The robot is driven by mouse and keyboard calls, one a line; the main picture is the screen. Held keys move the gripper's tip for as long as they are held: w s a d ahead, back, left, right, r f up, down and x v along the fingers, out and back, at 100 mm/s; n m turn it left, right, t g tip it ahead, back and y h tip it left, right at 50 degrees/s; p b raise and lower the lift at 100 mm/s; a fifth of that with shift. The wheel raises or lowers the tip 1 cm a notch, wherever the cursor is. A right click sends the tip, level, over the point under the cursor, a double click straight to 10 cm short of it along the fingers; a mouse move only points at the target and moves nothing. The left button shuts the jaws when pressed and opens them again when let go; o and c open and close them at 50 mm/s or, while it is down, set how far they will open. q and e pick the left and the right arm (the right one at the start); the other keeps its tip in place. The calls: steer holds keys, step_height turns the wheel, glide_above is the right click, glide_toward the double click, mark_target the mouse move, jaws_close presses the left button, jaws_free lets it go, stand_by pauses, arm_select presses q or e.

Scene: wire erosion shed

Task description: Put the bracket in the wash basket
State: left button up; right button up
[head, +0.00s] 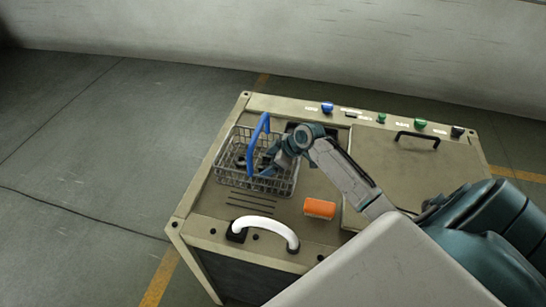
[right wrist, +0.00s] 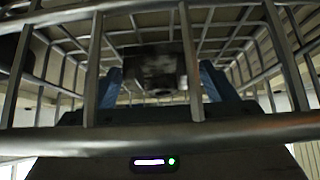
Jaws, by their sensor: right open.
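The wash basket (head: 238,180) is a grey wire basket with a raised blue handle (head: 260,128), on the left part of the bench top. My right gripper (head: 268,168) reaches down into its right half, fingers open. In the right wrist view, basket wires (right wrist: 95,70) cross close in front of the camera. Both blue fingers of the gripper (right wrist: 162,88) show apart behind them. A dark grey blocky part, probably the bracket (right wrist: 158,68), lies between or just beyond the fingers; contact cannot be told. Dark shapes inside the basket are unclear in the head view. My left gripper is out of view.
An orange block (head: 319,208) lies right of the basket on the bench. A white curved handle (head: 265,224) stands at the front edge, near several thin dark slots. A lid with a black handle (head: 417,136) covers the right side. Coloured knobs line the back edge.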

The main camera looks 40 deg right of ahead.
steer(key=shift+s+d+r, duration=0.15)
steer(key=shift+d+r, duration=0.05)
steer(key=b+v, duration=0.4)
steer(key=v, duration=0.7)
steer(key=shift+r, duration=0.25)
steer(key=shift+s, duration=0.1)
